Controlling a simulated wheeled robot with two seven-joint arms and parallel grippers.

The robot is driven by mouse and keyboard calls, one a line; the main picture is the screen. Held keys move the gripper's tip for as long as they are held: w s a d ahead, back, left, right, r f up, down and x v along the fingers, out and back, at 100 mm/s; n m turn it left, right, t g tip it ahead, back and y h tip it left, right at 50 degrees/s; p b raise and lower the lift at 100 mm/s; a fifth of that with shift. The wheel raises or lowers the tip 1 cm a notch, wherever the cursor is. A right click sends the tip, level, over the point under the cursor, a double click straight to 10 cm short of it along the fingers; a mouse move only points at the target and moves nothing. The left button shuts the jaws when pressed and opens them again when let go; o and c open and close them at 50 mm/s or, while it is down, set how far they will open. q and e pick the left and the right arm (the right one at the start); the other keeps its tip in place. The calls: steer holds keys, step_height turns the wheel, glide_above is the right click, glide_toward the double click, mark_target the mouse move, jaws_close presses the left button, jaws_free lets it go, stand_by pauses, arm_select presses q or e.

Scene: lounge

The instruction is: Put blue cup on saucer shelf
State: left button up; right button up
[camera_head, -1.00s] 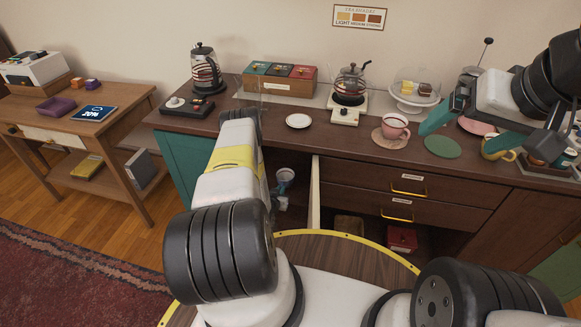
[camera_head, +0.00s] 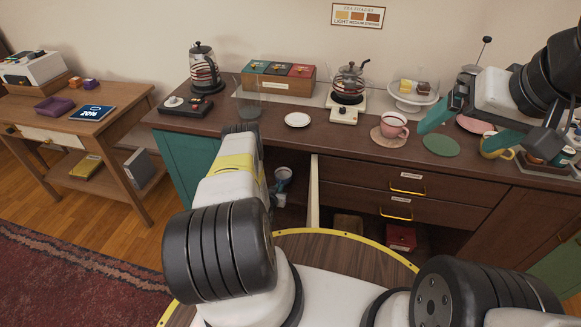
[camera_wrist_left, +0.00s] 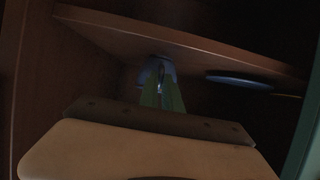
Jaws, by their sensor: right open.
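In the left wrist view the blue cup (camera_wrist_left: 142,76) shows as a dark blue rounded shape at the fingertips of my left gripper (camera_wrist_left: 161,74). The green fingers are close together and appear shut on it. A flat blue saucer (camera_wrist_left: 240,78) lies to the right, at a wooden shelf (camera_wrist_left: 130,33) inside the dark cabinet. In the head view my left arm reaches down into the open cabinet and its gripper is mostly hidden. A grey-blue cup-like thing (camera_head: 283,174) shows there beside the arm. My right gripper (camera_head: 455,139) is open and empty above the counter's right side.
A pale divider (camera_head: 314,193) bounds the cabinet opening on the right. A green door (camera_head: 187,160) stands left of the arm.

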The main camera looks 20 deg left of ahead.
arm_select(q)
steer(key=o, duration=0.4)
steer(key=v, duration=1.2)
steer(key=shift+r, duration=0.2)
steer(key=shift+a, duration=0.1)
